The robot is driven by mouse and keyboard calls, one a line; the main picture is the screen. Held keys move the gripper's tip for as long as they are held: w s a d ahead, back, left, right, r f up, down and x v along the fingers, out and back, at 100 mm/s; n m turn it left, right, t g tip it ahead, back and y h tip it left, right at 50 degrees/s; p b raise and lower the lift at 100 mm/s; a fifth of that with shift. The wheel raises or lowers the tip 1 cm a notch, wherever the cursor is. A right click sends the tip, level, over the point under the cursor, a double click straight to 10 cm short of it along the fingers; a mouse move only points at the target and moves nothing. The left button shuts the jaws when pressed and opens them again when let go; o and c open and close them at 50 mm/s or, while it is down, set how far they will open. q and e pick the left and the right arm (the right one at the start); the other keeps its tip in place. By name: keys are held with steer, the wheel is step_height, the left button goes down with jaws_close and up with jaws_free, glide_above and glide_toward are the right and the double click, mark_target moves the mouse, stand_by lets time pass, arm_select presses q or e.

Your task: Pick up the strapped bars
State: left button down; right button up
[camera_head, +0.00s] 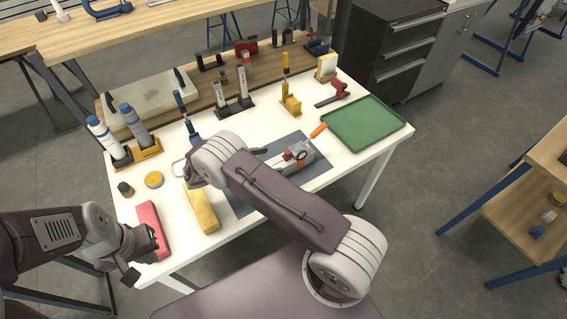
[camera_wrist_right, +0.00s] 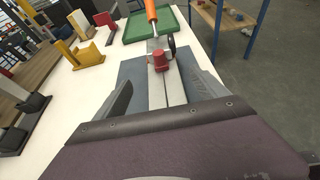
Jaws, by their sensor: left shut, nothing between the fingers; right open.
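The strapped bars (camera_head: 299,158) are light grey lengths lying on a dark mat (camera_head: 316,178), with a red-and-black clamp-like piece and an orange patch at the far end. In the right wrist view the bars (camera_wrist_right: 174,94) run away from me between the two spread fingers of my right gripper (camera_wrist_right: 160,98). That gripper is open; I cannot tell its exact height over the bars. In the head view my right forearm hides most of that gripper and the near part of the bars. My left gripper (camera_head: 143,258) is shut and empty beside the red block at the table's front left.
The red block (camera_head: 152,230) and yellow block (camera_head: 201,208) lie near the front edge. A green tray (camera_head: 363,124) is at the right, with an orange handle (camera_head: 318,130) beside it. Bottles (camera_head: 133,120) and upright tool holders (camera_head: 290,104) line the back.

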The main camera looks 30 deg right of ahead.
mark_target(284, 157)
steer(key=x, duration=0.1)
steer(key=p+x, duration=0.1)
steer(key=x, duration=0.2)
steer(key=shift+s+d+r+p, duration=0.2)
steer(key=shift+s+d+p, duration=0.1)
steer(key=shift+p, duration=0.1)
steer(key=shift+w+d+f, duration=0.1)
steer(key=shift+d+f, duration=0.2)
steer(key=shift+d, duration=0.1)
steer(key=shift+c, duration=0.3)
steer(key=shift+w, duration=0.1)
jaws_close()
